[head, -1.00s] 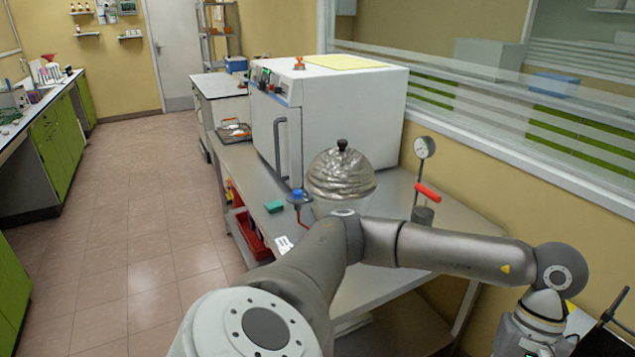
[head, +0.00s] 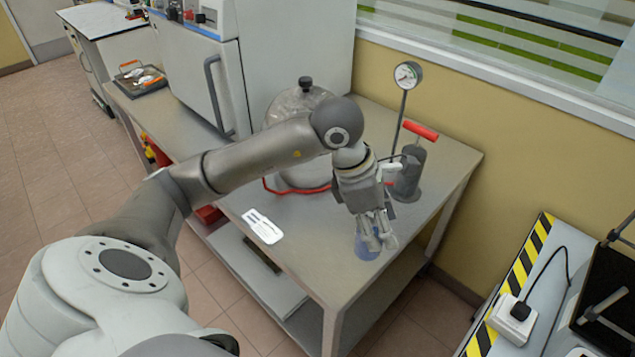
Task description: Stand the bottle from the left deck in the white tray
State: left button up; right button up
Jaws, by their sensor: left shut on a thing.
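My left gripper (head: 378,240) points down over the right front of the grey metal table. It is shut on a small bluish, see-through bottle (head: 364,252). The fingers hide much of the bottle, so its full shape cannot be made out. I cannot tell whether its base touches the table. I cannot pick out the white tray in this view. My right gripper is not in view.
A hand pump (head: 410,172) with a gauge (head: 408,75) stands close behind the gripper. A metal vessel (head: 297,103) and a large white cabinet (head: 290,45) stand farther back. A hazard-striped deck (head: 512,287) with a white plug box (head: 513,315) is at right.

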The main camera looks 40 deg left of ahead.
pick_arm(q)
jog(key=w+a+f+p, duration=0.2)
jog(key=a+f, duration=0.1)
jog(key=f, duration=0.1)
jog(key=w+a+f+p, duration=0.2)
jog(key=w+a+f, duration=0.1)
jog(key=a+f, duration=0.1)
jog(key=w+a+f+p, duration=0.2)
jog(key=w+a+f, duration=0.1)
jog(key=a+f, duration=0.1)
jog(key=shift+w+p, duration=0.2)
jog(key=shift+p, duration=0.15)
jog(key=shift+a+f, duration=0.1)
jog(key=shift+f, duration=0.25)
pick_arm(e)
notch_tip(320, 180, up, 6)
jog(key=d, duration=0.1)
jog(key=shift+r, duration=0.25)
pick_arm(q)
jog(key=shift+f, duration=0.1)
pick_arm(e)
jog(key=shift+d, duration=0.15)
pick_arm(q)
jog(key=shift+f, duration=0.1)
jog(key=o, duration=1.1)
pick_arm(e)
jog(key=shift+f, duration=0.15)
